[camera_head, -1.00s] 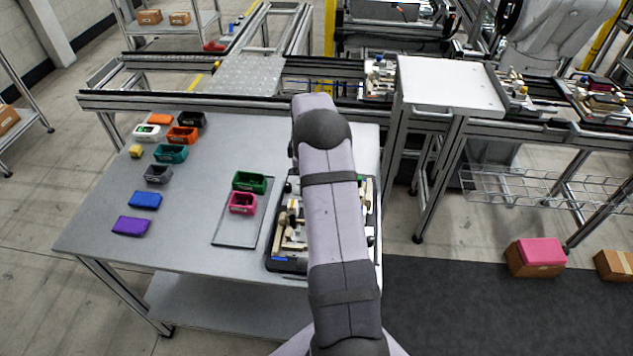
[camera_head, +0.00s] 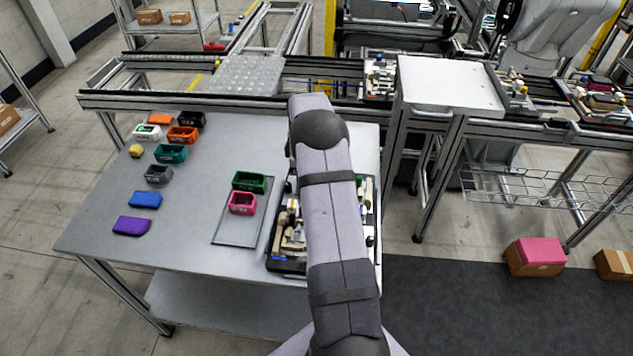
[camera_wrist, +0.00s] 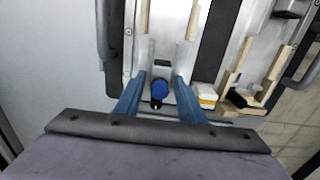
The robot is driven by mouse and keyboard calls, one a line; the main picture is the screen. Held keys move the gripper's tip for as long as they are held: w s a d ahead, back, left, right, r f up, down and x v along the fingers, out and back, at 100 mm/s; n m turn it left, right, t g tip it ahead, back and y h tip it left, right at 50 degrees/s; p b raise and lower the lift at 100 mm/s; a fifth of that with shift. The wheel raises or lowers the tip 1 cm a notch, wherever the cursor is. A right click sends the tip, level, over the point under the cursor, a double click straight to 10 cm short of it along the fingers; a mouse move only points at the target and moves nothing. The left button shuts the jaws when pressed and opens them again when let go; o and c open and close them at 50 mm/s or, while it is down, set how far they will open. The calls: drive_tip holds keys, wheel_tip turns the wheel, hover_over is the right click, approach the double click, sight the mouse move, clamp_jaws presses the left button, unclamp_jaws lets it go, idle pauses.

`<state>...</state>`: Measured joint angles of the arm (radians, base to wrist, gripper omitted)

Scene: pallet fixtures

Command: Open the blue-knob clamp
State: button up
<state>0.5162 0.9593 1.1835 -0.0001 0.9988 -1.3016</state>
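The clamp's round blue knob (camera_wrist: 159,88) shows in the wrist view, at the near end of a pale metal plate on the pallet fixture. A small dark part sits just below the knob. My gripper (camera_wrist: 161,78) is open, with one blue finger on each side of the knob. A gap shows between each finger and the knob, and its height above the knob is hard to tell. In the head view my arm covers my gripper, the blue knob and the middle of the pallet fixture (camera_head: 286,266).
A white block with a yellow band (camera_wrist: 206,95) lies right of the fingers, close to the right one. Pale wooden holders (camera_wrist: 241,80) stand farther right. In the head view, a green bin (camera_head: 249,182) and a pink bin (camera_head: 242,203) stand on a plate left of the fixture.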

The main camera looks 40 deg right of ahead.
drive_tip(key=shift+r+p, duration=2.8)
drive_tip(key=shift+r, duration=1.25)
drive_tip(key=s+a+r+m+b, duration=0.1)
drive_tip(key=s+a+r+m, duration=0.2)
drive_tip(key=a, duration=0.5)
drive_tip(key=s+a+r+m, duration=0.1)
drive_tip(key=s+a+r, duration=0.1)
drive_tip(key=s+a, duration=0.5)
drive_tip(key=s+a+f+m+b, duration=0.15)
drive_tip(key=s+a+m, duration=0.35)
drive_tip(key=s+a, duration=0.85)
wheel_tip(320, 180, down, 43)
drive_tip(key=s+d+b, duration=0.1)
drive_tip(key=d+b, duration=0.1)
drive_tip(key=b, duration=4.1)
drive_tip(key=shift+r, duration=0.2)
drive_tip(key=shift+s, duration=0.1)
